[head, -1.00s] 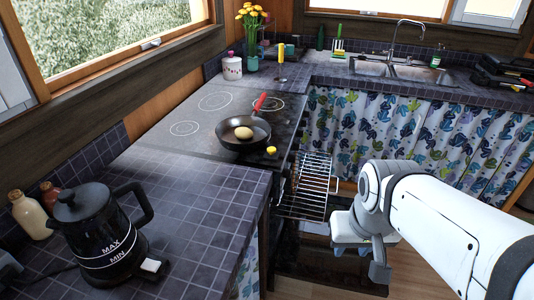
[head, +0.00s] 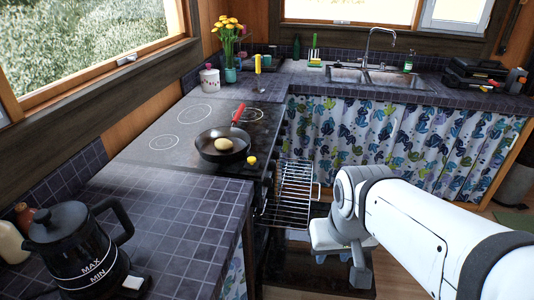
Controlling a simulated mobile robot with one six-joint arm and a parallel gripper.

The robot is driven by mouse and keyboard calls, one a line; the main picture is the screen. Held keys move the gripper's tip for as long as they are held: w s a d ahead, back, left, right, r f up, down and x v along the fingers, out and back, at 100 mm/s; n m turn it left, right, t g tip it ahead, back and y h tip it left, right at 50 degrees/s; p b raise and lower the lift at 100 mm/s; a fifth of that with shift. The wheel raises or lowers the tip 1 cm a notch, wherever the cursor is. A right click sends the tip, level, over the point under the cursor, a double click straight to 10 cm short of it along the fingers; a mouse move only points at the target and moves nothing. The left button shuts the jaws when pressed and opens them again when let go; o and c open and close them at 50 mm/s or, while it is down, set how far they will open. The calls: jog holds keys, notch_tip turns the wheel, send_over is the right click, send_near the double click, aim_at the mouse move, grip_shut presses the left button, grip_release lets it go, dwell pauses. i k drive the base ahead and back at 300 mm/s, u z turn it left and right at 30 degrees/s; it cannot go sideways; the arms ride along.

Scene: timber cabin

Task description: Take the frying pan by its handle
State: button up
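The black frying pan (head: 222,146) sits on the dark cooktop (head: 157,160), with a pale, egg-like round item (head: 223,144) inside it. Its red handle (head: 239,114) points up and away toward the back of the cooktop. My gripper (head: 345,268) is at the end of my white arm, low in front of the oven, to the right of and below the pan, apart from it. Its fingers point down and look small; I cannot tell how far they are parted.
A wire rack (head: 287,195) juts out from the open oven below the cooktop, beside my gripper. A black kettle (head: 77,250) stands on the tiled counter (head: 180,205) at front left. A yellow knob-like item (head: 251,161) is beside the pan. A flower vase (head: 230,73) and sink (head: 375,77) are behind.

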aim_at(205, 142)
jog(key=u, duration=0.05)
jog(key=k, duration=0.6)
jog(key=z, duration=0.4)
jog(key=i, duration=1.45)
jog(key=u, duration=0.15)
